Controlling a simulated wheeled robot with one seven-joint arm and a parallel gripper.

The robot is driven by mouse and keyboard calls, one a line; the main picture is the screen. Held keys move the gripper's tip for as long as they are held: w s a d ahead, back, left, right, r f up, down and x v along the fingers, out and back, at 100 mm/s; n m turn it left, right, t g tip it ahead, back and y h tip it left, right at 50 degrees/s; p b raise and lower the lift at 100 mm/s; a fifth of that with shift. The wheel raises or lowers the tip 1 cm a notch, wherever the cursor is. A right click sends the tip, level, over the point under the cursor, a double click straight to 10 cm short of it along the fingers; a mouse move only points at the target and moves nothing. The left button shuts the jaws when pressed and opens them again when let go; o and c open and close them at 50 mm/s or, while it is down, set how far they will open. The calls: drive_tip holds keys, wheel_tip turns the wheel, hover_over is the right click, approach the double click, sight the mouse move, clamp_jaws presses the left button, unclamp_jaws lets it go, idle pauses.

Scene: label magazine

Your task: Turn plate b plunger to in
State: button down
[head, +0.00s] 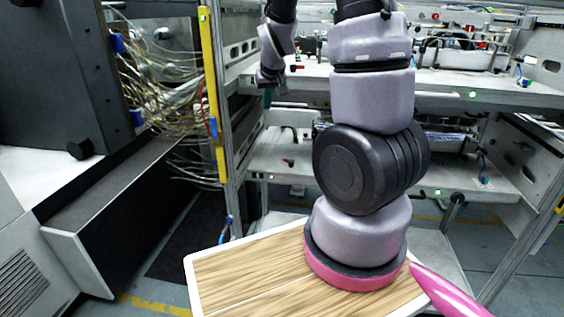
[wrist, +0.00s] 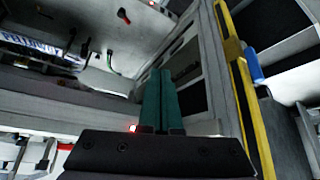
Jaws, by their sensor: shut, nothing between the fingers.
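My gripper (head: 267,97) is at the upper left of the rack in the head view, close to the front of the upper shelf. In the wrist view its two green fingers (wrist: 160,76) are together and hold nothing. Small red-tipped black levers are on the rack: one on the upper shelf (head: 297,68), just right of my gripper, and one on the lower shelf (head: 289,162). In the wrist view a red-tipped lever (wrist: 123,15) is up and left of the fingertips, apart from them. I cannot tell which part is the plate b plunger.
The upper shelf (head: 440,100) and lower shelf (head: 310,184) carry equipment. A yellow upright (head: 212,95) stands left of my gripper and also shows in the wrist view (wrist: 240,100). Loose cables (head: 160,95) hang from a dark cabinet farther left. A red light (wrist: 132,128) lies beside the fingers.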

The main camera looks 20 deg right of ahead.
drive_tip(key=w+d+f+n+h, duration=0.1)
drive_tip(key=w+f, duration=0.1)
drive_tip(key=f, duration=0.5)
drive_tip(key=w+d+f+n+h, duration=0.1)
drive_tip(key=w+d+f, duration=0.1)
drive_tip(key=f, duration=0.4)
drive_tip(key=n, duration=0.3)
approach(289, 162)
drive_tip(key=w+a+f, duration=0.1)
drive_tip(key=f, duration=0.1)
drive_tip(key=w+a+f, duration=0.1)
drive_tip(key=f, duration=0.1)
drive_tip(key=w+a+f, duration=0.1)
drive_tip(key=w+f, duration=0.1)
drive_tip(key=f, duration=0.1)
drive_tip(key=shift+a+f, duration=0.1)
drive_tip(key=shift+a, duration=0.2)
drive_tip(key=shift+w+d, duration=0.25)
drive_tip(key=shift+d, duration=0.3)
drive_tip(key=shift+w+d, duration=0.2)
drive_tip(key=shift+d, duration=0.4)
drive_tip(key=shift+w+d, duration=0.35)
drive_tip(key=shift+d, duration=0.2)
